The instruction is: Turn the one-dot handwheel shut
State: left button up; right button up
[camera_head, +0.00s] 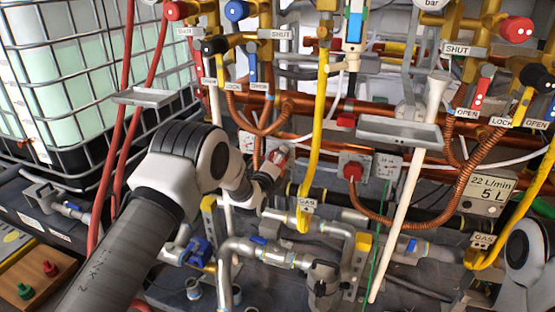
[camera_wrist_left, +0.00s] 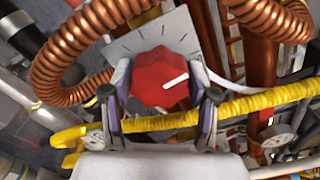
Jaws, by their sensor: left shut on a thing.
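A red lobed handwheel (camera_wrist_left: 160,80) with a white pointer mark sits in front of a grey plate (camera_wrist_left: 168,38) with tick marks. My left gripper (camera_wrist_left: 160,98) is shut on this handwheel, one finger on each side. The pointer slants up to the right in the wrist view. In the head view my left gripper (camera_head: 274,166) reaches to the pipes left of centre, and a little red of the wheel shows at its tips. Another red handwheel (camera_head: 352,170) stands to its right on a plate. I cannot make out dots on either wheel. My right gripper is out of view.
A yellow hose (camera_head: 320,110) runs down close beside my left gripper. Copper coils (camera_wrist_left: 75,50) curve around the gripped wheel. A white pole (camera_head: 408,190) slants on the right. A caged water tank (camera_head: 70,70) stands at left. Little free room shows.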

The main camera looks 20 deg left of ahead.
pick_arm(q)
jog(key=shift+f+m, duration=0.1)
jog(key=shift+m, duration=0.8)
jog(key=o, duration=1.2)
jog(key=shift+c, duration=0.2)
jog(key=s, duration=1.2)
jog(key=shift+a, duration=0.15)
